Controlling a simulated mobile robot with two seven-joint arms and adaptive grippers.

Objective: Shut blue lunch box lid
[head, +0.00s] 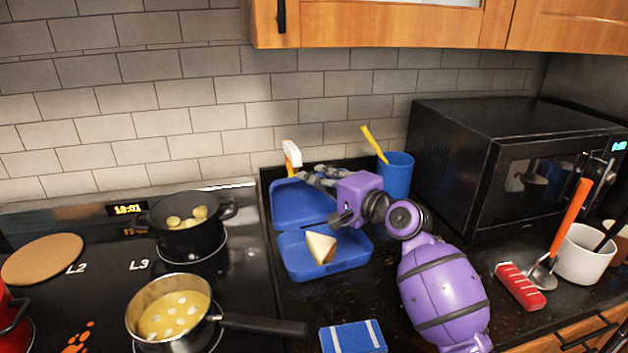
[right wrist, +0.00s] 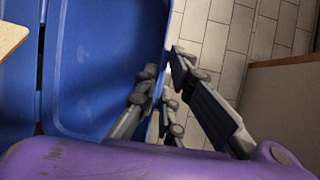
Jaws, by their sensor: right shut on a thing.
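The blue lunch box (head: 326,268) sits on the dark counter with its lid (head: 297,204) open, tilted up at the back. A sandwich wedge (head: 320,247) lies in the box; its corner shows in the right wrist view (right wrist: 10,38). My right gripper (head: 315,175) comes from the right at the lid's upper right edge. In the right wrist view, its fingers (right wrist: 163,88) are on either side of the blue lid's edge (right wrist: 110,70), shut on it. My left gripper is out of view.
A blue cup (head: 396,175) with a yellow utensil stands just behind my right gripper, near the microwave (head: 510,160). A saucepan (head: 168,310) with its handle toward the box and a black pot (head: 188,238) are on the stove. A blue sponge-like block (head: 352,337) lies in front.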

